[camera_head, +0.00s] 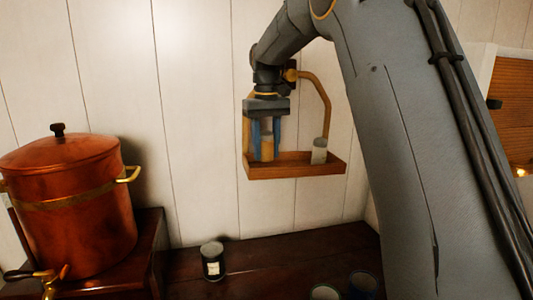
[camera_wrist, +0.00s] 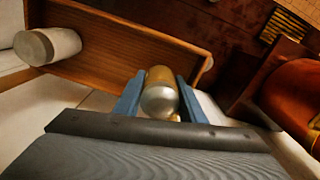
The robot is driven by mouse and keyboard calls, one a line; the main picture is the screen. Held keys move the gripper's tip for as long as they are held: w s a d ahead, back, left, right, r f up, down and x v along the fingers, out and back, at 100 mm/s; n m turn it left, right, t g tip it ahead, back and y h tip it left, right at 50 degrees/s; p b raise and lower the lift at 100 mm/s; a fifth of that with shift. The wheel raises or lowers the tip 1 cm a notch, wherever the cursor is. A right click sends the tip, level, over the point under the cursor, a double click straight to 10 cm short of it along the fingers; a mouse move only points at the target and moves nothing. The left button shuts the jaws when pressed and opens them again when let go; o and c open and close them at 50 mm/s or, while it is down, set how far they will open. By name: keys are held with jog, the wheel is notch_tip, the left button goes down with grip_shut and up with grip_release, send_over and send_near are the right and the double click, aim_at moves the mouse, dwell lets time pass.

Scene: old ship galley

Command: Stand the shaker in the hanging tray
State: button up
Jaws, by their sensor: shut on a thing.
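My gripper (camera_head: 266,155) points straight down at the left end of the hanging tray (camera_head: 300,172), its blue fingers shut on the shaker (camera_head: 267,148). The shaker is tan with a rounded silvery top and looks upright. In the wrist view the shaker (camera_wrist: 159,98) sits between both fingers, and the wooden tray (camera_wrist: 130,45) extends to the upper left. The tray's front rim hides the shaker's lower end in the head view. I cannot tell whether its base touches the tray floor.
A pale cylinder (camera_head: 319,152) stands at the tray's right end. The tray's curved bracket (camera_head: 322,95) rises beside my wrist. A copper urn (camera_head: 70,205) stands at left. A dark labelled tin (camera_head: 212,261) and two cups (camera_head: 325,292) are on the dark counter below.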

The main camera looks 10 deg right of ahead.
aim_at(267, 131)
jog(key=shift+f, duration=1.15)
jog(key=o, duration=1.1)
jog(key=shift+f, duration=0.1)
notch_tip(267, 131, up, 12)
jog(key=b, duration=0.3)
